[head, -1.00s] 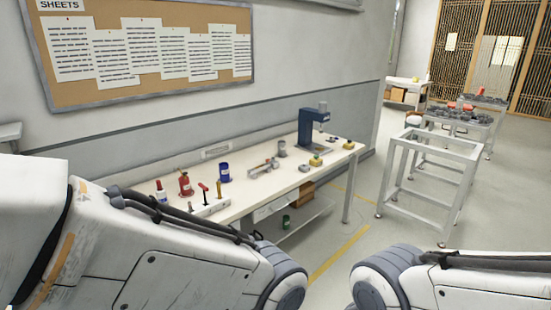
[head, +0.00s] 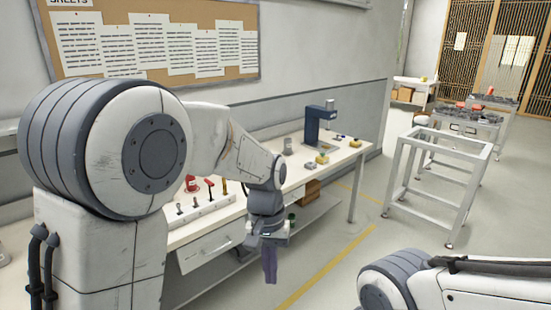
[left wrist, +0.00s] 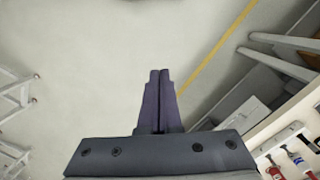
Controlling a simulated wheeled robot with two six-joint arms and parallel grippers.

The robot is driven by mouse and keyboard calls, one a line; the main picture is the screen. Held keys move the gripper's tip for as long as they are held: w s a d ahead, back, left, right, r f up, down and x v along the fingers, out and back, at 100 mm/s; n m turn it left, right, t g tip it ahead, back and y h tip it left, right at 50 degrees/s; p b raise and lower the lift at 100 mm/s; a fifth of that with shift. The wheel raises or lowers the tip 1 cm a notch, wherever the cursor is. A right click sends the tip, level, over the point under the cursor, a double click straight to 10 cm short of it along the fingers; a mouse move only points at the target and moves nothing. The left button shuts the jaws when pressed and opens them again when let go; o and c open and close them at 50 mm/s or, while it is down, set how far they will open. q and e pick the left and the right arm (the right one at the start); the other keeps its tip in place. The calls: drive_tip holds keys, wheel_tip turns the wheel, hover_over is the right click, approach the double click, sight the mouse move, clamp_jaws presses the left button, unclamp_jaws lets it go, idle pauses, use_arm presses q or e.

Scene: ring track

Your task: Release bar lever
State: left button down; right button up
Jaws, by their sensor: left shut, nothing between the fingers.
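I cannot make out with certainty which part is the bar lever. A pale block with several small upright handles (head: 204,210), one red-topped, stands on the workbench (head: 345,157). A blue press-like stand (head: 320,125) is at the bench's far end. My left gripper (head: 269,265) points down in front of the bench's front edge, apart from the things on it. In the left wrist view its fingers (left wrist: 157,100) are together and empty, above the floor. My right gripper is out of the head view; only part of my right arm shows at lower right.
A red container (head: 190,184) stands behind the block, and small yellow-topped pieces (head: 322,159) lie near the press. My left arm hides the bench's middle. A drawer (head: 210,245) is under the bench top. A white metal frame (head: 440,180) stands right, with open floor between.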

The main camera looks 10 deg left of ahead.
use_arm(q)
drive_tip(key=w+a+f+n+b, duration=0.1)
drive_tip(key=w+a+f+n, duration=0.4)
drive_tip(key=w+a, duration=0.6)
drive_tip(key=a+f+n+h, duration=0.1)
drive_tip(key=a+f+n, duration=0.2)
drive_tip(key=a, duration=0.6)
drive_tip(key=w+a+f+n+b, duration=0.1)
drive_tip(key=a+f+n, duration=0.2)
drive_tip(key=a, duration=0.7)
drive_tip(key=shift+w+f+h, duration=0.25)
drive_tip(key=shift+f+h, duration=0.15)
drive_tip(key=shift+f, duration=0.15)
